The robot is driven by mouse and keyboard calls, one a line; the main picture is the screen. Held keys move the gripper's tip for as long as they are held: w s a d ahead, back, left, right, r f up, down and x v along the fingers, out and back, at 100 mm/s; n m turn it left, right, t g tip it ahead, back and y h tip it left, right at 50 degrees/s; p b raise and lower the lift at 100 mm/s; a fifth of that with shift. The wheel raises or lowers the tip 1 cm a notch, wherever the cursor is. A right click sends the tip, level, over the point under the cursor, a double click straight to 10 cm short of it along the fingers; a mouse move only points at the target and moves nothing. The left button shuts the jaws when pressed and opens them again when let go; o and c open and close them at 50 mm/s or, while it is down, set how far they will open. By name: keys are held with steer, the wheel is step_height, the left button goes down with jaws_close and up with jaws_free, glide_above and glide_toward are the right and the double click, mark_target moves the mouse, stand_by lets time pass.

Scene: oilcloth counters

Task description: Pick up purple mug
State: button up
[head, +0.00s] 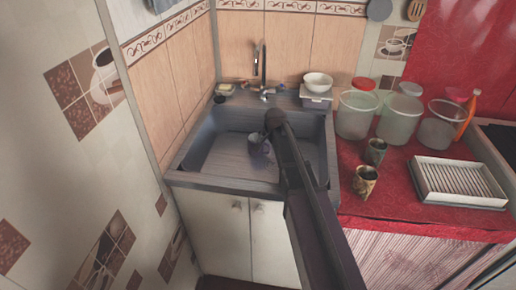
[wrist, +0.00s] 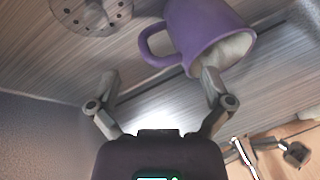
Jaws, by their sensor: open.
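The purple mug (wrist: 196,32) is in the sink, cut off by the top edge of the wrist view. Its looped handle points left and its pale inside shows at the lower right. It also shows small in the head view (head: 256,141), partly hidden by my arm. My gripper (wrist: 160,80) is open with nothing between its fingers. The handle lies ahead of the gap. The right fingertip overlaps the picture of the mug's rim; I cannot tell whether they touch. In the head view my arm hides most of the gripper.
The sink (head: 205,157) has raised walls around the mug, and its drain (wrist: 88,14) shows in the wrist view. A tap (head: 262,70) stands behind. Two cups (head: 365,181), several clear containers (head: 357,116) and a white rack (head: 455,184) stand on the red counter at right.

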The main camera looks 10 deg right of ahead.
steer(key=shift+b+x, duration=2.45)
steer(key=shift+x, duration=0.2)
steer(key=shift+s, duration=0.1)
steer(key=c, duration=1.4)
